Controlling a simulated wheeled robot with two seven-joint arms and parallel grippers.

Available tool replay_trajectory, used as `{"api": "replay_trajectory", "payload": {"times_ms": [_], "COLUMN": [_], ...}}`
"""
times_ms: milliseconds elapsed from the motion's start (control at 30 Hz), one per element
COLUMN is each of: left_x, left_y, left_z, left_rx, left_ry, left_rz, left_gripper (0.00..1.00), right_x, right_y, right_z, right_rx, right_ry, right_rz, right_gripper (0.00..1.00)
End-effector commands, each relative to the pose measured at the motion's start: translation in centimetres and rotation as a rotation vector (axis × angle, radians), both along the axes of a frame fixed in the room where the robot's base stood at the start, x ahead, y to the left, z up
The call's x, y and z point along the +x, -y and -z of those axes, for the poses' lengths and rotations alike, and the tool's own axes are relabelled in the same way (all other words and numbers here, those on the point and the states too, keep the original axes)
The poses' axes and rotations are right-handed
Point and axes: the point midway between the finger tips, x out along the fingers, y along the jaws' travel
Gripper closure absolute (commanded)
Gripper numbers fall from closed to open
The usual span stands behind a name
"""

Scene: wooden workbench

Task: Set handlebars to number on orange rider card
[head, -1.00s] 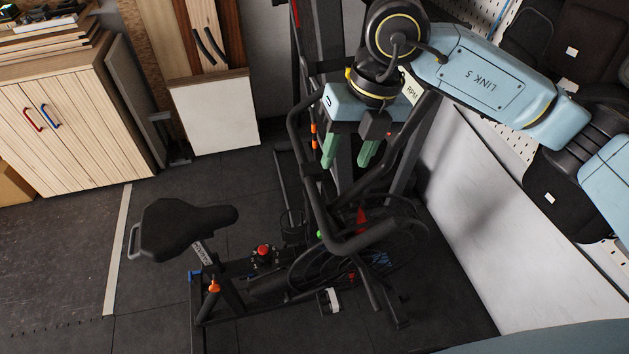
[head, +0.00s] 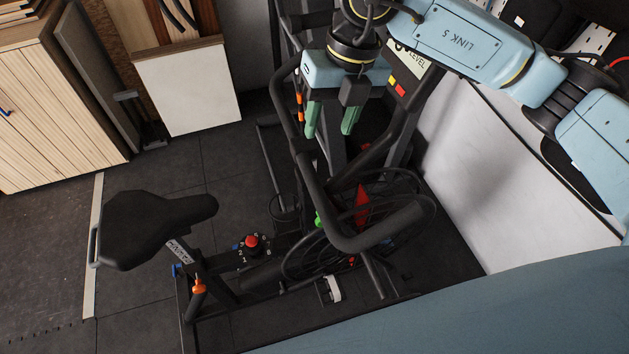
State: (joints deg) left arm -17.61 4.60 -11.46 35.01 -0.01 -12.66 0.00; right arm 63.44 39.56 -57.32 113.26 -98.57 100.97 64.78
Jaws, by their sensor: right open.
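The exercise bike's black handlebars (head: 385,232) rise in the middle of the head view, with one long bar curving up at the left. My right gripper (head: 332,122) is above them, with two green fingers pointing down and apart. It is open, and nothing shows between the fingers. Whether it touches the bar beside it cannot be told. The bike's display (head: 408,70), marked "LEVEL", is partly hidden behind my right arm. An orange rider card cannot be made out. My left gripper is not in view.
The black saddle (head: 150,225) is at the left, with a red knob (head: 252,241) on the frame. A wooden cabinet (head: 60,100) and white panel (head: 188,85) stand behind. A white wall panel (head: 490,170) borders the right. Dark floor at the left is mostly clear.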

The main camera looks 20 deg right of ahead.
Motion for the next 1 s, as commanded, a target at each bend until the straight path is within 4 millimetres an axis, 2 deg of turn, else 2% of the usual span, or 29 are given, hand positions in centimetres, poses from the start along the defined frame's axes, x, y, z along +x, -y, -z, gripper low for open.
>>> {"api": "replay_trajectory", "payload": {"times_ms": [167, 500, 700, 833, 1000], "left_x": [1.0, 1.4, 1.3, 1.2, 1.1], "left_y": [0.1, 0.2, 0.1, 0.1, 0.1], "left_z": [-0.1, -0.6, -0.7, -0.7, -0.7], "left_rx": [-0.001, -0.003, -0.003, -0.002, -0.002], "left_ry": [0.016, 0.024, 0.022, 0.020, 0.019], "left_rz": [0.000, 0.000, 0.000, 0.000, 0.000], "left_gripper": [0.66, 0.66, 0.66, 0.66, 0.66], "right_x": [-0.1, -0.2, -0.1, -0.1, -0.1], "right_y": [-0.3, -1.7, -2.3, -2.5, -2.6], "right_z": [1.6, 8.4, 11.6, 12.7, 13.2], "right_rx": [0.000, 0.000, 0.001, 0.000, 0.000], "right_ry": [-0.004, -0.004, -0.003, -0.001, 0.000], "right_rz": [-0.001, -0.001, -0.001, -0.001, -0.001], "right_gripper": [0.53, 0.53, 0.53, 0.53, 0.53]}}
